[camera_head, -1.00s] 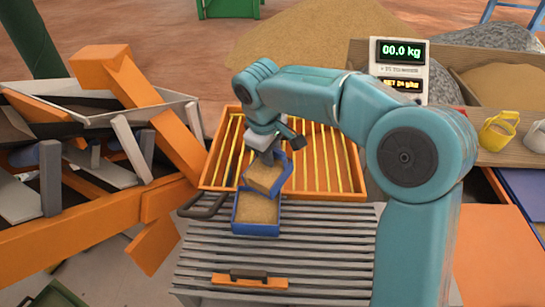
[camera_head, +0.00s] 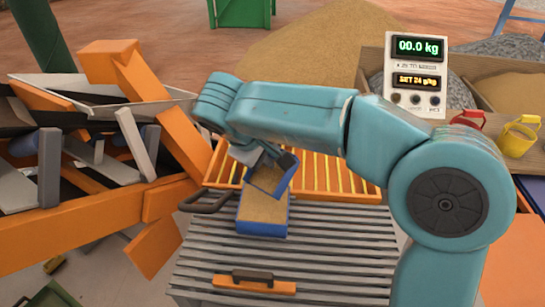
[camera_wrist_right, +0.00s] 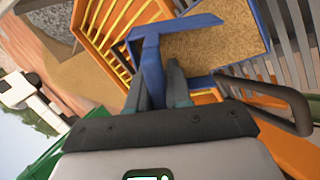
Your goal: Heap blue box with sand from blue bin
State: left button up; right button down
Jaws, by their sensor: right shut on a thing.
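My right gripper (camera_head: 266,158) is shut on a small blue container (camera_head: 277,181), perhaps the blue bin. In the right wrist view my fingers (camera_wrist_right: 163,80) close on a blue part of it (camera_wrist_right: 147,52). The container is tilted, its mouth toward the blue box (camera_head: 262,228), with its lower edge over or against the box's far side; contact is unclear. The box stands on the grey slatted top and holds sand (camera_head: 264,207) up to about its rim. It also shows in the right wrist view (camera_wrist_right: 264,25). My left gripper is not in view.
An orange tray with yellow bars (camera_head: 335,172) lies behind the box. A black handle (camera_head: 205,201) is left of it, an orange handle (camera_head: 253,283) in front. A scale display (camera_head: 415,75) reads 00.0 kg. Orange beams (camera_head: 150,100) crowd the left. The slatted top (camera_head: 330,240) is mostly clear.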

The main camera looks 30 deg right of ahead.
jog(key=shift+s+a+t+h+b, duration=0.25)
jog(key=shift+a+h+b, duration=0.35)
jog(key=shift+h+b, duration=0.15)
jog(key=shift+s+a+t+h+b, duration=0.3)
jog(key=shift+a+h+b, duration=0.25)
jog(key=shift+h+b, duration=0.15)
jog(key=shift+s+a+t+h+b, duration=0.2)
jog(key=shift+a+t+h+b, duration=0.05)
jog(key=shift+a+h+b, duration=0.45)
notch_tip(320, 180, up, 5)
jog(key=g+y+p, duration=0.2)
jog(key=y+p, duration=0.3)
jog(key=p, duration=0.2)
jog(key=g+y+p, duration=0.2)
jog(key=y+p, duration=0.3)
jog(key=p, duration=0.2)
jog(key=shift+d+p, duration=0.1)
jog(key=shift+p, duration=0.2)
